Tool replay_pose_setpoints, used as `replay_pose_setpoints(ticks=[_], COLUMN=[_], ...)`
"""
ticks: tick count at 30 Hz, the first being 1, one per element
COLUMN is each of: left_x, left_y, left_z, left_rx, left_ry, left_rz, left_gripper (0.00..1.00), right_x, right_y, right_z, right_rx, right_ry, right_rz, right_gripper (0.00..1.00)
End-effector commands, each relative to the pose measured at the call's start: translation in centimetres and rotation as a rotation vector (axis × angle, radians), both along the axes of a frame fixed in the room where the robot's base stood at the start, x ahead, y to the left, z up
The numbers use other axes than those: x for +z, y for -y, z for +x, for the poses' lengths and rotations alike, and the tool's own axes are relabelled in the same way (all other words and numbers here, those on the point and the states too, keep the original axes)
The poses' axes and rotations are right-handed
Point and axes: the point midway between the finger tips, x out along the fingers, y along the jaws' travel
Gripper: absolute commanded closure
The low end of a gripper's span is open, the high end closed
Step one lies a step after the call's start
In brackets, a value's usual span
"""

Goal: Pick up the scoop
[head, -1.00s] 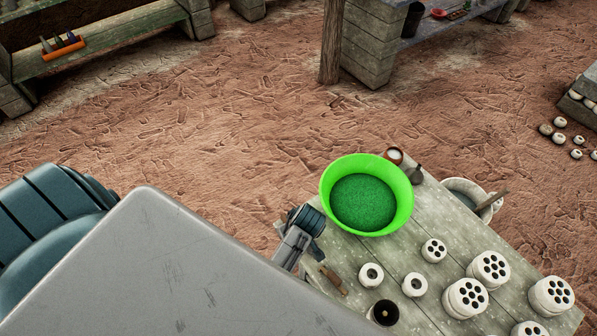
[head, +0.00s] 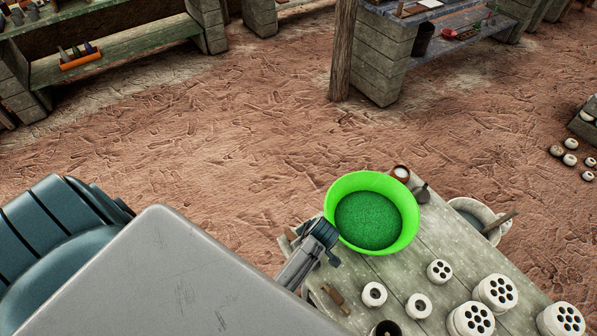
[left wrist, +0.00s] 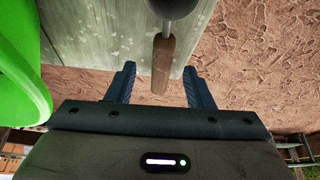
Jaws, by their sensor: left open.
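The scoop (left wrist: 162,62) shows in the left wrist view, with a brown handle pointing toward my gripper and a dark rounded head at the top edge, partly cut off. It appears to lie on the grey wooden table (left wrist: 95,50). My left gripper (left wrist: 160,75) is open, with the handle's end between its two fingers in the picture; I see no contact. In the head view my left gripper (head: 322,232) is beside the green bowl (head: 408,235), at the table's left edge. My right gripper is not in view.
The green bowl, filled with green grains, stands close to my left gripper. A small brown-handled tool (head: 335,297) and several white pierced pieces (head: 439,271) lie on the table. Open earth floor lies beyond.

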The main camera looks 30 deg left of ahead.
Motion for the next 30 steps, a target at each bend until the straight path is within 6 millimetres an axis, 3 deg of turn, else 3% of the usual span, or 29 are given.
replay_pose_setpoints(ticks=[1, 7, 17, 24, 30], left_x=[-1.1, -3.3, -3.5, -3.5, -3.5], left_y=[-0.4, -1.5, -1.8, -1.8, -1.8], left_z=[0.0, 0.3, 0.4, 0.3, 0.3], left_rx=[0.0, 0.0, 0.0, 0.0, 0.0], left_ry=[0.0, 0.001, 0.001, 0.001, 0.0], left_rz=[0.001, 0.001, -0.001, -0.001, 0.0], left_gripper=[0.53, 0.53, 0.53, 0.96, 0.97], right_x=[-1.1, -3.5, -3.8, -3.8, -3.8], right_y=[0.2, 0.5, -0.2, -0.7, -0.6], right_z=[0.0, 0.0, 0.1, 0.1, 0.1], right_rx=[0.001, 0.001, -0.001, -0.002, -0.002], right_ry=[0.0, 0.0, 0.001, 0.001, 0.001], right_rz=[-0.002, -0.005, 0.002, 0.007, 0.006], right_gripper=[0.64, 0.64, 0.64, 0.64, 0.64])
